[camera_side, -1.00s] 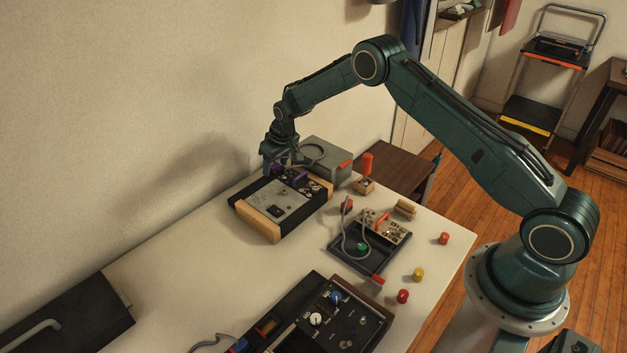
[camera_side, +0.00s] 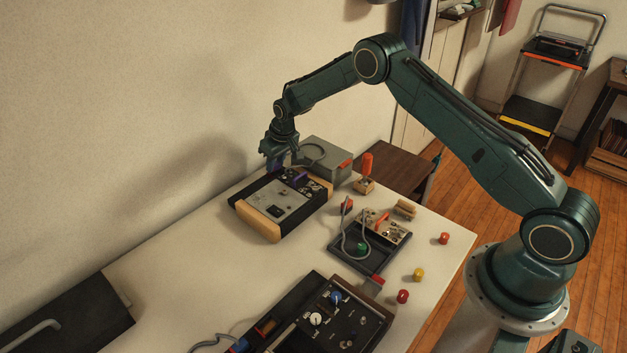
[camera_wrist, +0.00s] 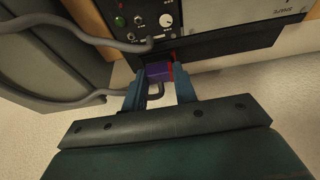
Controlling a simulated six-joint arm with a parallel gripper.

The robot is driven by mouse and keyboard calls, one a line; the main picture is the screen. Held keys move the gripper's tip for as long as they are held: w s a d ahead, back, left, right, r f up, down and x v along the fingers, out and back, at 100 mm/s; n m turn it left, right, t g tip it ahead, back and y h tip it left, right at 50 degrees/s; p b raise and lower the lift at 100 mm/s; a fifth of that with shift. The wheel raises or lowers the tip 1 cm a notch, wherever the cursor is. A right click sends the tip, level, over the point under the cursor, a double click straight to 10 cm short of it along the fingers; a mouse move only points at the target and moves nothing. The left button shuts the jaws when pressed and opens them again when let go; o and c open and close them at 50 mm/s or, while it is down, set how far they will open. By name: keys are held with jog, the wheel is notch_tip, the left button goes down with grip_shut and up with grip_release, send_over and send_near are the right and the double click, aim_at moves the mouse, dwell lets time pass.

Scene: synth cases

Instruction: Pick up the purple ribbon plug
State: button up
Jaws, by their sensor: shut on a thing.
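The purple ribbon plug (camera_wrist: 158,72) is a small purple block with a red edge, seen in the wrist view. My gripper (camera_wrist: 160,84) has its two blue fingers on either side of the plug, shut on it. The plug lies by the dark edge of the panel device; I cannot tell whether it is still seated there. A grey cable bends just below it. In the side view my gripper (camera_side: 275,163) is low at the far end of the black device (camera_side: 290,205) with wooden end pieces, and the plug is hard to make out there.
A grey box (camera_side: 327,158) stands right behind the device, with grey cable over it. A larger black panel (camera_side: 335,320) is at the front. The wall is close at left.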

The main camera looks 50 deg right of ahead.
aim_at(276, 164)
notch_tip(276, 164, up, 20)
jog(key=shift+f, duration=0.2)
dwell(0.4)
jog(key=shift+r, duration=0.2)
dwell(0.5)
jog(key=shift+r, duration=0.35)
jog(key=shift+r, duration=0.35)
jog(key=shift+r, duration=0.35)
jog(key=shift+r, duration=0.2)
jog(key=shift+a, duration=0.1)
